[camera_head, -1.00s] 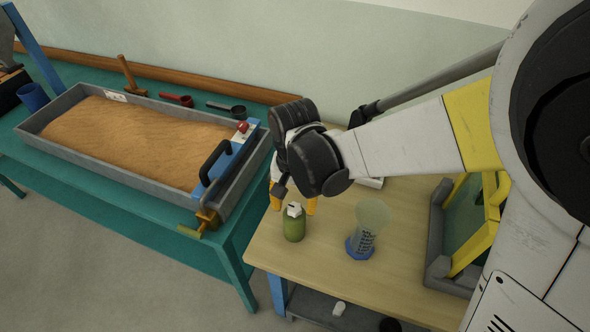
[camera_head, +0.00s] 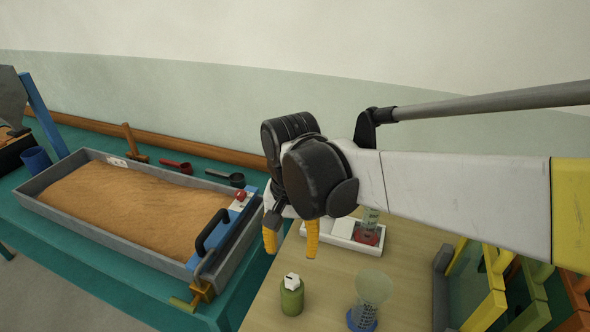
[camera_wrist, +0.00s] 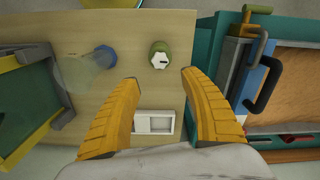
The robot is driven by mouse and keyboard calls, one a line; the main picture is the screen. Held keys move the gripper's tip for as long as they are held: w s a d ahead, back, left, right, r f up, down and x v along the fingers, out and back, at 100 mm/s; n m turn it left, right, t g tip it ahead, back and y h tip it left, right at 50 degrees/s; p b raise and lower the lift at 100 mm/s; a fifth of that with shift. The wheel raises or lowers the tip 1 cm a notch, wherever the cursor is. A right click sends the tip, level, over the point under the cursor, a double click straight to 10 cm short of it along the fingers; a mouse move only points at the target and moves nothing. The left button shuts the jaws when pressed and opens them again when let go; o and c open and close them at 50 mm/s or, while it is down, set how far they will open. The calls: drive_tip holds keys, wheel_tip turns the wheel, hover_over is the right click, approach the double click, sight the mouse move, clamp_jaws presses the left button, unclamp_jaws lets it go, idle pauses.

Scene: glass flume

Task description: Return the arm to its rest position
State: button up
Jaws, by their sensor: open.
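My gripper (camera_head: 290,240) hangs from my arm over the left part of the wooden table (camera_head: 335,285), its two yellow fingers pointing down, apart and with nothing between them. In the wrist view my gripper (camera_wrist: 158,108) also shows its fingers spread wide above the table. A green bottle with a white label on top (camera_head: 291,297) stands on the table below and apart from the fingers. It also shows in the wrist view (camera_wrist: 159,60), beyond the fingertips.
A clear cylinder with a blue base (camera_head: 370,297) stands right of the bottle. A white tray (camera_head: 340,233) lies behind my gripper. Yellow, green and orange frames (camera_head: 505,290) stand at right. The sand-filled flume (camera_head: 125,208) rests on the teal bench at left, with a black handle (camera_head: 210,230) near its end.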

drive_tip(key=s+d+r+t, duration=0.1)
drive_tip(key=s+d+t, duration=0.2)
drive_tip(key=d, duration=0.7)
drive_tip(key=s+d+r+n+t, duration=0.1)
drive_tip(key=s+d+r+t, duration=0.1)
drive_tip(key=d, duration=0.8)
drive_tip(key=shift+s+d+t, duration=0.25)
drive_tip(key=shift+s+t, duration=0.35)
drive_tip(key=shift+t, duration=0.5)
